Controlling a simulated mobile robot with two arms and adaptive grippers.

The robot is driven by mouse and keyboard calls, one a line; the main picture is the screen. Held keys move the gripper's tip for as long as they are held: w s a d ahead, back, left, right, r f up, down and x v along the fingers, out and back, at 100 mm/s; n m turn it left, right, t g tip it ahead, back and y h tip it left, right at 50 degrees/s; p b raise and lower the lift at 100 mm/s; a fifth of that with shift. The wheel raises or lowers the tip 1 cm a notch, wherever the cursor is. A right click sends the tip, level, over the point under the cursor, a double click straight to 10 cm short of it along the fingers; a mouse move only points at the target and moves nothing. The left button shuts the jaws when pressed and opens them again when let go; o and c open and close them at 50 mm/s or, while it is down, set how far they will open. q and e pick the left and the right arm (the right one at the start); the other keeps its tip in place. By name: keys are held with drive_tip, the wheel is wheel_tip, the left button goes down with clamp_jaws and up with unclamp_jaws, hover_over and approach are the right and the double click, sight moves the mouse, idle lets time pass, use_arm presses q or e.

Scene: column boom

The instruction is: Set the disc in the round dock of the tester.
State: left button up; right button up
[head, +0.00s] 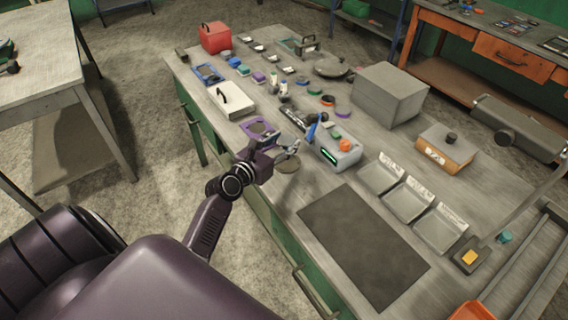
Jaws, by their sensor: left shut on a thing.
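My left gripper (293,150) is shut, its silver fingertips over the workbench just left of a grey box. A flat olive-grey disc (289,167) shows just below the fingertips. The grip itself is small and partly hidden, so I cannot make out the contact or whether the disc touches the bench. The grey box, which looks like the tester (340,157), has a lit green display, an orange dome, a green knob and a blue piece at its left end. I cannot make out its round dock. My right gripper is not in view.
A dark mat (363,247) lies in front of the tester. Open grey trays (408,200) stand right of it. A large grey box (390,95) and an orange-sided box (446,148) stand behind. A white case (232,101) and several small coloured parts crowd the far bench.

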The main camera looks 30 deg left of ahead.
sight(284, 165)
use_arm(q)
wheel_tip(284, 165, down, 3)
drive_tip(key=shift+w+f+b, duration=0.1)
drive_tip(key=shift+f+b, duration=0.05)
drive_tip(key=shift+b, duration=0.35)
drive_tip(key=shift+f, duration=0.25)
wheel_tip(284, 165, down, 4)
drive_tip(key=shift+r+b, duration=0.25)
drive_tip(key=shift+b, duration=0.9)
drive_tip(key=shift+f, duration=0.45)
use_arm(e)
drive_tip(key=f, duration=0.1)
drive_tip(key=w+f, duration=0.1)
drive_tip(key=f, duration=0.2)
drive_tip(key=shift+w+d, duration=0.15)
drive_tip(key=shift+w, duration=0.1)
use_arm(q)
drive_tip(key=shift+r, duration=0.1)
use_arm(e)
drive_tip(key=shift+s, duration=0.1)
use_arm(q)
drive_tip(key=shift+f+b, duration=0.2)
drive_tip(key=shift+b, duration=0.1)
drive_tip(key=o, duration=1.5)
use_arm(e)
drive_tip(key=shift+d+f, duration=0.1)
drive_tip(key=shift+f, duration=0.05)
